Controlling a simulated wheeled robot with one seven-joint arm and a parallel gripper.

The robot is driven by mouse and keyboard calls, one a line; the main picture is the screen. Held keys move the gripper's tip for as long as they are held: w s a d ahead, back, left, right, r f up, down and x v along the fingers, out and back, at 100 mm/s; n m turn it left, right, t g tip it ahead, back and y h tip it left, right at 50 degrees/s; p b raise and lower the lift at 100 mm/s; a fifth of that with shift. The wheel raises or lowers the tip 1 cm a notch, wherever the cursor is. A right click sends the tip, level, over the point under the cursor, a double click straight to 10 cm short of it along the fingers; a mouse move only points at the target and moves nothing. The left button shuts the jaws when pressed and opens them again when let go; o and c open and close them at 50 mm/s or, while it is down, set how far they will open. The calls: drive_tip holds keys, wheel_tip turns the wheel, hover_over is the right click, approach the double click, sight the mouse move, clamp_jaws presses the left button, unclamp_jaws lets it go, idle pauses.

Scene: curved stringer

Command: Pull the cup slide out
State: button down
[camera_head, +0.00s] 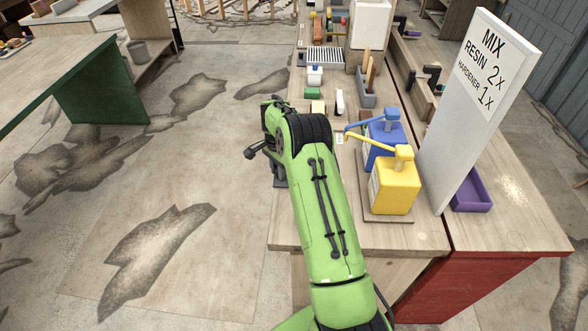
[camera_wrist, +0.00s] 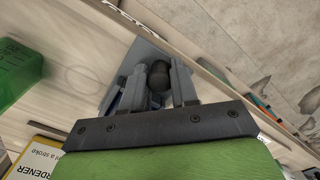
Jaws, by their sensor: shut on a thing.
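In the wrist view my gripper (camera_wrist: 155,88) has its two grey fingers closed around a dark rounded knob (camera_wrist: 158,74). A flat grey plate (camera_wrist: 148,52) sits just behind the knob, at the edge of the pale wooden bench. I take the knob and plate to be part of the cup slide, but its full shape does not show. In the head view my green arm covers the gripper and the slide, at the left edge of the bench. How far the slide is out cannot be told.
A blue pump bottle (camera_head: 383,140) and a yellow pump bottle (camera_head: 396,186) stand right of my arm. The floor (camera_head: 200,190) left of the bench is clear.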

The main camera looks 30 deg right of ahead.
drive_tip(key=shift+w+a+r, duration=0.1)
drive_tip(key=shift+w+a, duration=0.75)
drive_tip(key=shift+a, duration=0.15)
drive_tip(key=c, duration=0.9)
unclamp_jaws()
drive_tip(key=shift+w+a, duration=0.1)
drive_tip(key=shift+a, duration=0.05)
wheel_tip(320, 180, up, 16)
drive_tip(key=p, duration=0.2)
drive_tip(key=shift+p, duration=0.4)
